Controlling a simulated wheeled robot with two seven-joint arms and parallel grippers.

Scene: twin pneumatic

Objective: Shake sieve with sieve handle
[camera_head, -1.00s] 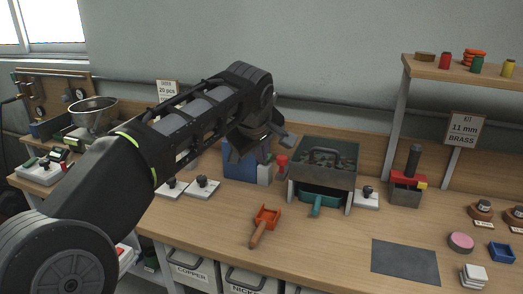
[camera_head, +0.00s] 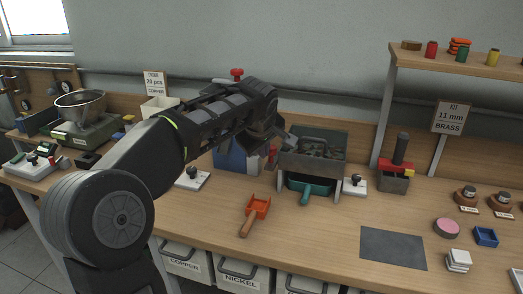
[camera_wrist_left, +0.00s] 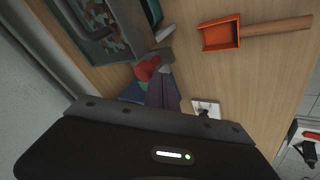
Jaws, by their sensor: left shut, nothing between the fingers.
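The sieve (camera_head: 301,161) is a grey box on a low stand at the back of the bench, with dark pieces inside. Its dark arched sieve handle (camera_head: 312,142) shows at the top of the box; the sieve also fills the upper left of the left wrist view (camera_wrist_left: 118,45). A teal tray (camera_head: 306,197) with a short grip sits under the sieve. My left gripper (camera_head: 288,139) is at the sieve's left side, apart from the handle, shut and empty. In the left wrist view its fingers (camera_wrist_left: 164,62) are close together. My right gripper is not in view.
An orange scoop (camera_head: 257,206) with a wooden grip lies in front. A blue bin (camera_head: 228,160) and a red item (camera_head: 272,156) stand left of the sieve. A white block with a black knob (camera_head: 355,186) stands right. A dark mat (camera_head: 393,249) lies front right.

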